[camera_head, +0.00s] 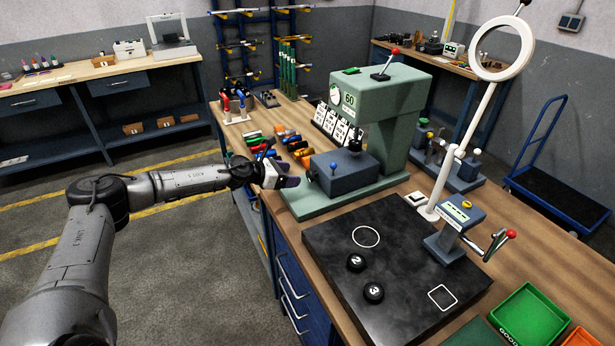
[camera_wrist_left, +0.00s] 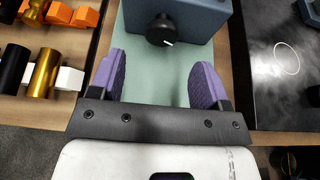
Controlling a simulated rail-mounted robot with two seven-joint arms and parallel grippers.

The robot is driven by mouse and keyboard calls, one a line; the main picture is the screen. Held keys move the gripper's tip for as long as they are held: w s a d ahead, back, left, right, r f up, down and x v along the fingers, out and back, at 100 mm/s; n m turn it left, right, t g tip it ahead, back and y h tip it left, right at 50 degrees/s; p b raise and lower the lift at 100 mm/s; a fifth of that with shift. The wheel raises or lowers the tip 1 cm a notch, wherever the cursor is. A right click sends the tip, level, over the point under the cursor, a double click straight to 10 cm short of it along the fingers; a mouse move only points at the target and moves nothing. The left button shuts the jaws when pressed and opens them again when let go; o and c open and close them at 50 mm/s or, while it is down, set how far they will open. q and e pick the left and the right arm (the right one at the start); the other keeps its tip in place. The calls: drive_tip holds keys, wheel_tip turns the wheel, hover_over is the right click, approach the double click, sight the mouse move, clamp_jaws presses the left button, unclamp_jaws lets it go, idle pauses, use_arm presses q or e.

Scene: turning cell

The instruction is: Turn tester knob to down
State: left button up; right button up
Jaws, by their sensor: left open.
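The tester is a green machine (camera_head: 375,105) with a blue-grey box (camera_head: 345,178) on its light green base. In the left wrist view the box (camera_wrist_left: 195,12) carries a round black knob (camera_wrist_left: 160,28) on its near face. The knob's white mark lies at its lower right edge. I cannot make out this knob in the head view. My left gripper (camera_head: 288,181) is just left of the box, over the bench edge. In the wrist view its purple fingers (camera_wrist_left: 160,78) are spread apart and empty, short of the knob and apart from it. My right gripper does not show.
A black plate (camera_head: 345,245) with two numbered black pucks lies to the right of the tester. Coloured cylinders (camera_head: 293,142) lie behind my left gripper. A tall white ring stand (camera_head: 448,170) and a green tray (camera_head: 528,318) are further right.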

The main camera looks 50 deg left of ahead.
sight(308, 175)
use_arm(q)
drive_tip(key=shift+w+d+p, duration=0.25)
drive_tip(key=shift+w+p, duration=0.1)
drive_tip(key=shift+w, duration=0.4)
drive_tip(key=x, duration=0.3)
drive_tip(key=shift+w+f, duration=0.25)
drive_tip(key=shift+f, duration=0.1)
drive_tip(key=shift+x, duration=0.95)
drive_tip(key=shift+d, duration=0.1)
drive_tip(key=c, duration=0.9)
